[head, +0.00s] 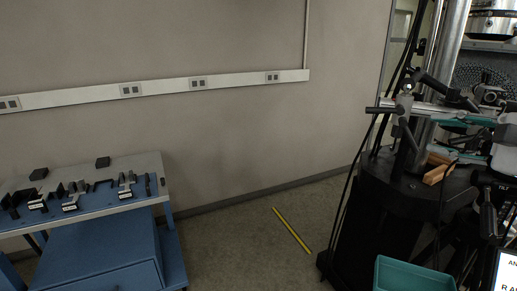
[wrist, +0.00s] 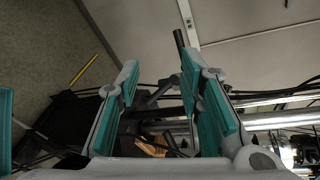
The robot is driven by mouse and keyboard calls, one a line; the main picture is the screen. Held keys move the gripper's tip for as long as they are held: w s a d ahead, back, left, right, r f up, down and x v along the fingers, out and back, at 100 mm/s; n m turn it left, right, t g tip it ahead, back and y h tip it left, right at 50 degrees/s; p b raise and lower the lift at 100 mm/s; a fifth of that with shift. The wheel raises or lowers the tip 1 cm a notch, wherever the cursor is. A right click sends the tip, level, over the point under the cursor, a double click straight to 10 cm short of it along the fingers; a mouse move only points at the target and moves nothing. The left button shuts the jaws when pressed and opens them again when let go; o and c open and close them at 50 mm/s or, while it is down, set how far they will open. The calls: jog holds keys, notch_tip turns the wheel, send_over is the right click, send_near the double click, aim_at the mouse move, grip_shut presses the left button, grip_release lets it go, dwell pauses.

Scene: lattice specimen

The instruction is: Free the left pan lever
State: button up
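A metal clamp post (head: 404,112) with several black handles stands on the black machine base at the right of the head view. One handle (head: 384,110) points left, one slants up to the right, one hangs lower. None has a readable label, so I cannot tell which is the left pan lever. My gripper (head: 440,132) reaches in from the right beside the post, partly cut off by the frame. In the wrist view my gripper (wrist: 159,72) has its teal-padded fingers wide apart. A dark handle (wrist: 160,91) shows between them; nothing is visibly pinched.
A wooden block (head: 436,173) lies on the black base (head: 380,188). Black cables and a thick metal column (head: 451,42) crowd the machine. A teal bin (head: 412,277) is below. A blue bench (head: 95,245) with black parts stands left. Floor with a yellow strip (head: 292,230) lies between.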

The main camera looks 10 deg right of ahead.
jog(key=s+a+f+n+g+y+p, duration=0.1)
jog(key=s+a+n+g, duration=0.1)
jog(key=a, duration=0.4)
jog(key=s+a+f+n+g+y+p, duration=0.1)
jog(key=s+a+f+n+g, duration=0.1)
jog(key=a, duration=0.5)
jog(key=shift+n+g+y, duration=0.3)
jog(key=shift+n+g, duration=0.4)
jog(key=shift+n, duration=0.6)
jog(key=shift+c, duration=0.6)
